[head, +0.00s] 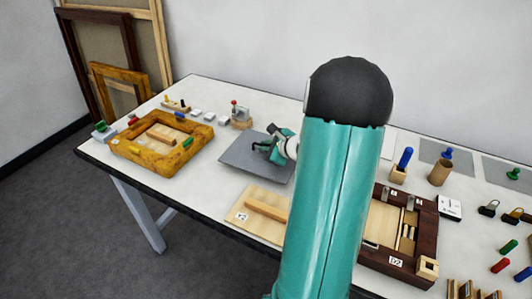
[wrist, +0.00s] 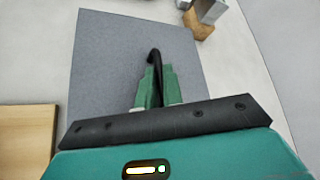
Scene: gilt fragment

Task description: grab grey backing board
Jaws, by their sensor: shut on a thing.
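The grey backing board (head: 240,155) lies flat at the middle of the table, left of my arm in the head view. In the wrist view, the board (wrist: 110,55) is a plain grey sheet filling the middle. A curved black handle (wrist: 153,56) stands up from it. My gripper (wrist: 158,78) is over the board with its green fingers closed around this handle. In the head view, my gripper (head: 268,147) is at the board's right part and hides some of it. I cannot tell whether the board is clear of the table.
A yellow ornate frame (head: 135,152) lies left of the board. A pale wooden panel with a bar (head: 245,218) lies in front. A dark brown frame (head: 425,235) is right, behind my arm. A small wooden block (head: 241,122) with a red-topped item stands behind the board.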

